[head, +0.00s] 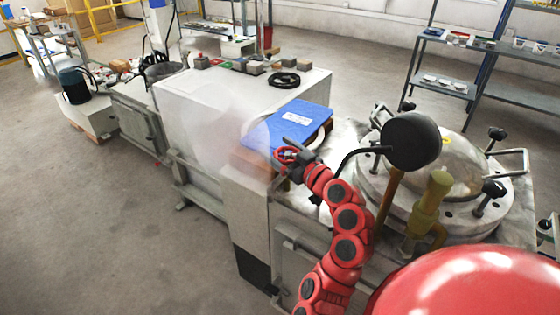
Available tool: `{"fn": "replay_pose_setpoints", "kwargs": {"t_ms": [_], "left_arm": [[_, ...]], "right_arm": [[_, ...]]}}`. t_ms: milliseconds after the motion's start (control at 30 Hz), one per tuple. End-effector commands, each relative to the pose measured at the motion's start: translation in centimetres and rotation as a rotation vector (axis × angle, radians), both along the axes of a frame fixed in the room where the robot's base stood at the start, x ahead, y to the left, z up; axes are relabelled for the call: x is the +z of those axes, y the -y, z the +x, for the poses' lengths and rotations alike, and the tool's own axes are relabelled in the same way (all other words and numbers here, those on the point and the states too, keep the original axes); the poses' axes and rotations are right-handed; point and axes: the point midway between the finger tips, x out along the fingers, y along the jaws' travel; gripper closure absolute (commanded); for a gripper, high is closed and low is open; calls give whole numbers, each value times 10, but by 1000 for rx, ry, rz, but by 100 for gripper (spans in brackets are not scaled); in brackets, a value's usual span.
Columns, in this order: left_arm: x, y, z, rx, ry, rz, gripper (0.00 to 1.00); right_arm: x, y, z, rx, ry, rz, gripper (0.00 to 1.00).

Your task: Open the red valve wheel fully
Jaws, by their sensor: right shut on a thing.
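The red valve wheel (285,155) is small and sits by the near edge of the machine, just below the blue folder. My right gripper (291,158) is at the wheel, at the end of the red arm, and is shut on it. The gripper hides part of the wheel, so how far it is turned cannot be told. My left gripper does not show.
A blue folder (291,121) lies just behind the wheel. A white cabinet (215,105) with small blocks and a black ring (284,80) stands left. A lidded vessel with clamps (440,175), a black round lamp (410,139) and a brass fitting (428,200) crowd the right.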

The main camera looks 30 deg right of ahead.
Motion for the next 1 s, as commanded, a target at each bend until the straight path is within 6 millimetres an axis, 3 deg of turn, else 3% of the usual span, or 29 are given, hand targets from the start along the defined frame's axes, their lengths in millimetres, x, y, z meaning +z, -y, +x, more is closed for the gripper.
{"fn": "replay_pose_setpoints", "kwargs": {"t_ms": [100, 500, 533, 567, 867, 1000], "left_arm": [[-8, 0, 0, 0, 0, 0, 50], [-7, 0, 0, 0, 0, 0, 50], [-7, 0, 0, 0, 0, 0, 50], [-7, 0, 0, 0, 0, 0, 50], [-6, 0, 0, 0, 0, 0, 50], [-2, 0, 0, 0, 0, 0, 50]], "right_arm": [[-1, -1, 0, 19, 1, 1, 65], [1, -1, 0, 26, 2, 2, 65], [1, -1, 0, 26, 2, 2, 6], [1, -1, 0, 26, 2, 2, 0], [4, -1, 0, 25, 2, 0, 0], [23, -1, 0, 24, 4, -1, 0]]}}
